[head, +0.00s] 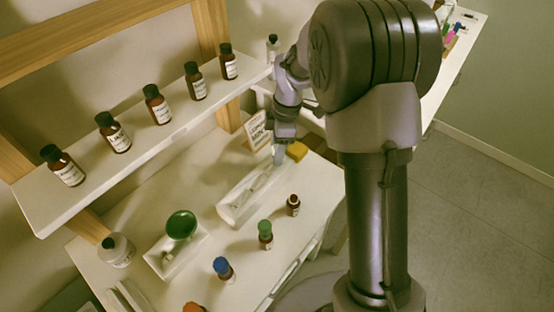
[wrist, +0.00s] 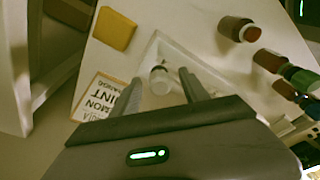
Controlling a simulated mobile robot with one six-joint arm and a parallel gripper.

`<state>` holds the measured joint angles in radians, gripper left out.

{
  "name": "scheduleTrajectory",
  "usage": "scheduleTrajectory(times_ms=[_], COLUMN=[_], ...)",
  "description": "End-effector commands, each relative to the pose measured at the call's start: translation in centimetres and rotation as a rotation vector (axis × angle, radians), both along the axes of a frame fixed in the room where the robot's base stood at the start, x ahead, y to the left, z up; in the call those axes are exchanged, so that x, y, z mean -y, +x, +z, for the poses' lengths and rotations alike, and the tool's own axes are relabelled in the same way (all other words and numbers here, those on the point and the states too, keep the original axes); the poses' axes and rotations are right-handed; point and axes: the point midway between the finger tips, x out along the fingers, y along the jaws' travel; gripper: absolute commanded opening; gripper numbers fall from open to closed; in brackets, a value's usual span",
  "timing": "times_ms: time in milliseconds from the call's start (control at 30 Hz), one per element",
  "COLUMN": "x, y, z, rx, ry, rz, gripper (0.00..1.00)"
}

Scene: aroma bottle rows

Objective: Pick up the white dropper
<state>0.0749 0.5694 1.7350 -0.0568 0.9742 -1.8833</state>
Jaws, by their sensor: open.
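A white tray (head: 228,211) lies on the desk, and it also shows in the wrist view (wrist: 207,77). The white dropper (head: 258,185) appears to lie in it, pale on pale and hard to outline. My gripper (head: 279,156) is over the far end of the tray, pointing down. In the wrist view the two fingers of my gripper (wrist: 163,88) are apart, one on each side of the white end. I cannot tell whether they touch it.
A yellow sponge (head: 298,151) and a lemon mint card (head: 257,132) are close to my gripper. A brown bottle (head: 293,206), a green-capped bottle (head: 265,236) and a blue-capped bottle (head: 223,270) stand nearer. A shelf (head: 150,155) with several bottles is at left.

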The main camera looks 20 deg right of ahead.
Motion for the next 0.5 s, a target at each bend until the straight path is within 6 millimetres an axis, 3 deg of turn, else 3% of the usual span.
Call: scheduleTrajectory(times_ms=[33, 200, 500], x=[0.0, 0.0, 0.01], y=[0.0, -0.01, -0.01], z=[0.07, 0.08, 0.31], rx=[0.0, 0.0, 0.0], ry=[0.0, 0.0, 0.0], rz=[0.0, 0.0, 0.0], gripper=[0.47, 0.17, 0.17])
